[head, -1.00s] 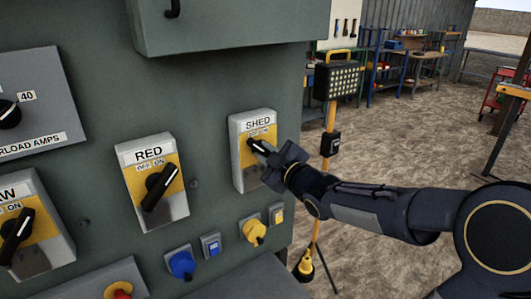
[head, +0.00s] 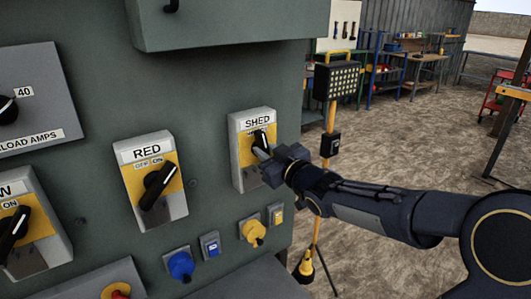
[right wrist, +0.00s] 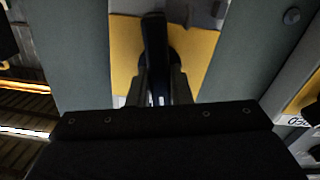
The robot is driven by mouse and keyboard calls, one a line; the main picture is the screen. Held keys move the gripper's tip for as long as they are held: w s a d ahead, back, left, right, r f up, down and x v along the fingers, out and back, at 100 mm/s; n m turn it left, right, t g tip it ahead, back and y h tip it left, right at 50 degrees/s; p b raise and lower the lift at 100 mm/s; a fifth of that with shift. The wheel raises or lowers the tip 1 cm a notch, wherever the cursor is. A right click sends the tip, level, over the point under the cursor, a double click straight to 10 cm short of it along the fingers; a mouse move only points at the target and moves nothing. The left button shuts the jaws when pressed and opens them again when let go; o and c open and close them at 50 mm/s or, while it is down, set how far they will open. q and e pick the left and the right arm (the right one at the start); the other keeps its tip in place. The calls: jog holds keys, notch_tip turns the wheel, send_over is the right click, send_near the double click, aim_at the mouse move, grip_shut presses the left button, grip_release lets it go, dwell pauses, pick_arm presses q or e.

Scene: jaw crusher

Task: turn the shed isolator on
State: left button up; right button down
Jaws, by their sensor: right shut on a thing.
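The shed isolator (head: 240,168) is a pale box with a yellow face, labelled SHED, on the grey-green panel. Its black rotary handle (head: 259,138) has a white line and points roughly upward, partly covered by my gripper. The OFF/ON marks behind it are mostly hidden. My right gripper (head: 263,152) is at the box front, shut on the handle. In the right wrist view the dark handle (right wrist: 155,45) stands between the two fingers, in front of the yellow face (right wrist: 195,55). My left gripper is not in view.
The RED isolator (head: 150,180) is left of the shed one, its handle tilted up-right. Blue (head: 180,265) and yellow (head: 252,231) sockets sit below. A work light on a yellow stand (head: 337,82) is close behind my right arm.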

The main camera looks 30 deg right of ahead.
jog(key=m, duration=0.5)
jog(key=shift+d+m+p, duration=0.1)
jog(key=shift+m+p, duration=0.2)
jog(key=m+p, duration=0.1)
jog(key=m, duration=0.4)
jog(key=shift+d+f+m, duration=0.1)
jog(key=shift+m, duration=0.6)
jog(key=c, duration=1.3)
grip_release()
jog(key=s, duration=0.5)
jog(key=s+b, duration=0.1)
jog(key=s, duration=0.1)
jog(key=shift+s+d, duration=0.3)
jog(key=shift+s, duration=0.1)
